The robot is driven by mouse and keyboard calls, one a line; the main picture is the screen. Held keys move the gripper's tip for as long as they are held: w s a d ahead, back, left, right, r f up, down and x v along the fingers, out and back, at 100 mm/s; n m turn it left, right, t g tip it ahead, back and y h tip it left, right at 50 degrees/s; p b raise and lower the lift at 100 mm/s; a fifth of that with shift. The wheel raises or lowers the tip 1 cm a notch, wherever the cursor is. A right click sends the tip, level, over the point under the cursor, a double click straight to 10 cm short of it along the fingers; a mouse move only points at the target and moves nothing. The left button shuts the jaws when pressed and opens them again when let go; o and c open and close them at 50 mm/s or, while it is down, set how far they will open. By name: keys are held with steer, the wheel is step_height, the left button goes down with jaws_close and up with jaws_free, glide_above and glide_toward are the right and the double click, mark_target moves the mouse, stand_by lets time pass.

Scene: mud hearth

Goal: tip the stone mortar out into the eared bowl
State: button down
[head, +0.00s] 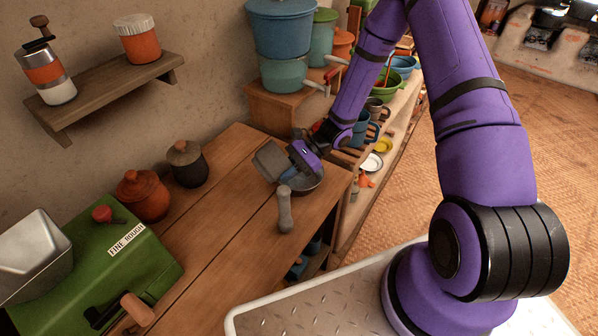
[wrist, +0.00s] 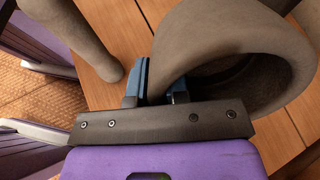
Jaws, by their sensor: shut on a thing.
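The grey stone mortar (head: 270,161) is tilted on its side above the right part of the wooden table. In the wrist view the mortar (wrist: 232,32) fills the upper right, its thick rim and dark hollow showing. My gripper (wrist: 160,82) is shut on the mortar's wall, with a blue finger on each side; it also shows in the head view (head: 290,165). A dark grey bowl (head: 311,184), likely the eared bowl, sits just below, partly hidden by my gripper and the mortar. I cannot make out its ears or any contents.
A dark lidded jar (head: 187,164), an orange pot (head: 142,196) and a green mill (head: 125,255) stand to the left. Stacked blue pots (head: 280,45) stand behind.

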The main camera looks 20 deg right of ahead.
steer(key=shift+f+y, duration=0.3)
steer(key=shift+y, duration=0.3)
steer(key=shift+w+d+f+g+y, duration=0.15)
steer(key=shift+d+f+y, duration=0.1)
steer(key=shift+d+y, duration=0.25)
steer(key=shift+w+d+f+g+y, duration=0.1)
steer(key=shift+d+f+g+y, duration=0.1)
steer(key=shift+d+y, duration=0.25)
stand_by(0.4)
steer(key=shift+d+r+g+y+b, duration=0.15)
steer(key=shift+d+r+y+b, duration=0.15)
steer(key=shift+y, duration=0.55)
steer(key=shift+d+r+g+y+b, duration=0.1)
steer(key=shift+d+r+y+b, duration=0.2)
steer(key=shift+y, duration=0.5)
stand_by(1.1)
steer(key=shift+w+d+r+y+b, duration=0.1)
steer(key=shift+d+r+y+b, duration=0.1)
steer(key=shift+r+y+b, duration=0.35)
steer(key=shift+d+r+y+b, duration=0.15)
steer(key=shift+r+y+b, duration=0.15)
steer(key=shift+r+y, duration=0.4)
stand_by(0.9)
steer(key=f+h, duration=0.1)
steer(key=a+f+h, duration=0.1)
steer(key=shift+f+h, duration=0.25)
steer(key=shift+f, duration=0.05)
steer(key=shift+a+f+h, duration=0.2)
steer(key=shift+f+h, duration=0.1)
steer(key=shift+h, duration=0.7)
